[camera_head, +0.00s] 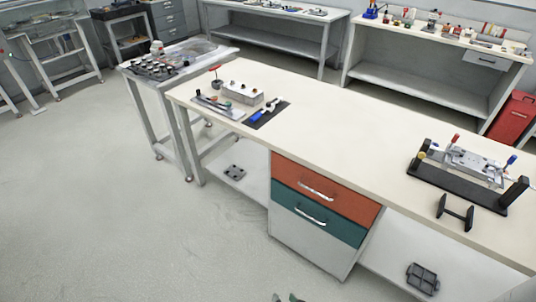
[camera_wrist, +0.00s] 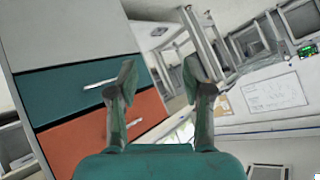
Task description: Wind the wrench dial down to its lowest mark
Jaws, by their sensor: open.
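A blue-handled tool (camera_head: 264,110) lies on a black mat (camera_head: 280,114) at the left part of the long bench. It may be the wrench, but it is too small to make out a dial or marks. My gripper (camera_wrist: 160,80) is open and empty in the wrist view, its two green-tipped fingers spread apart. Only its tips (camera_head: 288,298) show at the bottom edge of the head view, low in front of the bench and far from the blue tool. The wrist view does not show the tool.
The bench (camera_head: 320,125) has an orange drawer (camera_head: 318,190) and a teal drawer (camera_head: 318,215). Left of the mat are a tray (camera_head: 218,106) and a grey block (camera_head: 243,93). A black fixture (camera_head: 455,185) stands at the right. The bench middle and front floor (camera_head: 150,240) are clear.

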